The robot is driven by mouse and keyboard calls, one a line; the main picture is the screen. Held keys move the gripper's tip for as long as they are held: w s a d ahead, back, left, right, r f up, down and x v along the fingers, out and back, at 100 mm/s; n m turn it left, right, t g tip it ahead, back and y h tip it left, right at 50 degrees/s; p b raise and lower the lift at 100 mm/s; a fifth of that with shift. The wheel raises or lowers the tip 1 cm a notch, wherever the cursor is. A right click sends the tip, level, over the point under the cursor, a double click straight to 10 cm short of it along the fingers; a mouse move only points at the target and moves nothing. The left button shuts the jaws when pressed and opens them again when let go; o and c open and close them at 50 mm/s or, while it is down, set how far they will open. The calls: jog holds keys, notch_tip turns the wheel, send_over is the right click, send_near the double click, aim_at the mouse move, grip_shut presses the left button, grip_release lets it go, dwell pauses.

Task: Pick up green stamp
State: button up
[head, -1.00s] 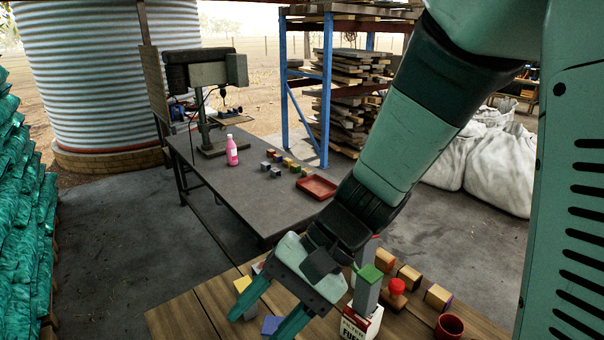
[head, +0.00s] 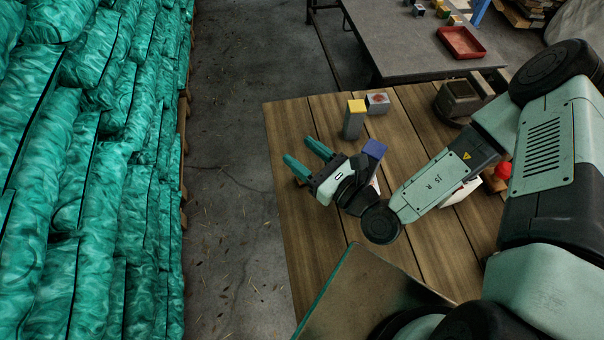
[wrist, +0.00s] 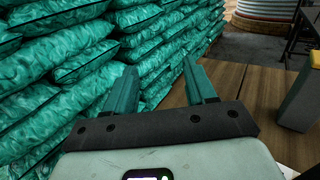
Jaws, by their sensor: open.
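I do not see the green stamp in the current views; my arm covers part of the wooden table (head: 290,125), and the stamp may be behind it. My gripper (head: 298,149) is open and empty above the table's left side, fingers pointing toward the back left. In the wrist view its two fingers (wrist: 160,66) are spread with nothing between them. A tall grey block with a yellow top (head: 353,122) stands to the right of the fingertips. A blue-topped block (head: 374,149) is close beside the gripper body, partly hidden.
A grey box with a red mark (head: 377,103) stands behind the yellow-topped block. A red-knobbed stamp (head: 502,171) shows beside my arm at right. Stacked green bags (head: 90,170) form a wall at left. A grey bench (head: 400,45) with a red tray (head: 461,42) stands behind.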

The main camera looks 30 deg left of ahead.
notch_tip(320, 180, down, 4)
jog(key=shift+d+r, duration=0.1)
jog(key=shift+r, duration=0.1)
notch_tip(320, 180, down, 4)
jog(key=shift+f, duration=0.15)
jog(key=shift+w+a+r, duration=0.1)
jog(key=shift+w+a, duration=0.1)
jog(key=shift+a, duration=0.55)
jog(key=shift+w+a+r, duration=0.1)
jog(key=shift+w+a, duration=0.05)
jog(key=shift+a, duration=0.6)
jog(key=shift+c, duration=0.4)
grip_shut()
